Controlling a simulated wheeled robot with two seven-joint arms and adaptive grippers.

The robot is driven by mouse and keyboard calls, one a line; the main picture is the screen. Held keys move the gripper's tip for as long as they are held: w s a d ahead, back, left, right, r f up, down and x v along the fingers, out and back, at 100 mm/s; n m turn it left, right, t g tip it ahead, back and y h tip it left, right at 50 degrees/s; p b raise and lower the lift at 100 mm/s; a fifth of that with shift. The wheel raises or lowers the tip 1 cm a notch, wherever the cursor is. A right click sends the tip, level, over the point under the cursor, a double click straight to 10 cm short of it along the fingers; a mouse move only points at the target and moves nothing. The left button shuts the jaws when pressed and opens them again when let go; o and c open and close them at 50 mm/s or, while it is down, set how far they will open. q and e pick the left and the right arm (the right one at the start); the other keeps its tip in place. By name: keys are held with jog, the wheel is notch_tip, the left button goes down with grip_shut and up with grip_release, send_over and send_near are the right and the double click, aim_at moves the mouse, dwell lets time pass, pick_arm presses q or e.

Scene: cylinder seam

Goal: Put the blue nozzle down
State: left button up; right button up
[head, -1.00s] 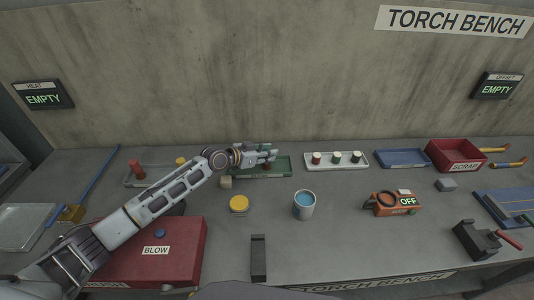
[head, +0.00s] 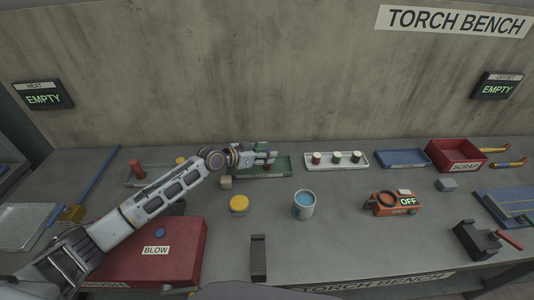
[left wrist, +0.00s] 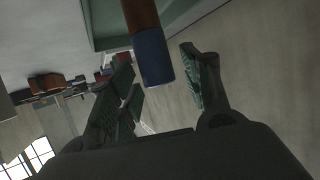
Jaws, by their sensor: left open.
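My left gripper (head: 268,153) is open above the green tray (head: 281,171) at the back of the bench. In the left wrist view the blue nozzle (left wrist: 153,56) shows between the spread fingers of the left gripper (left wrist: 162,73). The nozzle has a dark blue end toward the gripper and a copper-brown part toward the green tray. A gap shows between it and the right-hand finger; contact on the other side is not clear. In the head view the fingers partly cover the nozzle and tray. My right gripper is not in view.
A white tray (head: 359,166) with several short cylinders stands right of the green tray. A blue tray (head: 402,159) and a red scrap bin (head: 456,155) are farther right. A small tan block (head: 226,183), a yellow-topped piece (head: 239,204) and a blue-filled cup (head: 304,206) stand in front.

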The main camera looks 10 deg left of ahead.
pick_arm(q)
jog(key=b+v, duration=0.1)
jog(key=v, duration=1)
dwell(0.4)
jog(key=shift+f, duration=0.1)
jog(key=shift+s+f, duration=0.1)
dwell(0.5)
